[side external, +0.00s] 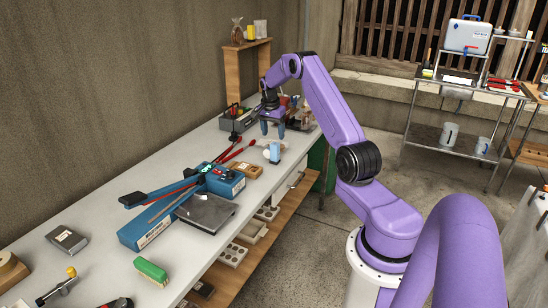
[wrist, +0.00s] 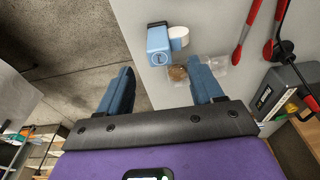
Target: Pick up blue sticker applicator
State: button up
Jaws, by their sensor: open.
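The blue sticker applicator (side external: 275,153) is a light blue block standing near the front edge of the white table. In the wrist view the applicator (wrist: 158,46) shows a dark piece at one end and a white roll beside it. My gripper (side external: 273,133) is open and empty, with its blue fingers pointing down behind and above the applicator in the side view. In the wrist view my gripper (wrist: 162,66) has its fingers spread apart, and the applicator lies just past the fingertips, closer to the right one. I see no contact.
Small clear bags (wrist: 213,72) lie beside the right finger. Red-handled tools (side external: 238,150) and a grey box (side external: 237,119) sit on the table nearby. The floor is open beyond the table edge.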

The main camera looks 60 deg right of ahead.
aim_at(275, 143)
jog(key=shift+s+d+f, duration=0.1)
jog(key=shift+d+f, duration=0.1)
jog(key=shift+f, duration=0.65)
jog(key=shift+w+d+f, duration=0.1)
jog(key=shift+d+f, duration=0.1)
jog(key=shift+f, duration=0.65)
jog(key=shift+s+d+f, duration=0.1)
jog(key=shift+d+f, duration=0.1)
jog(key=shift+f, duration=0.65)
grip_shut()
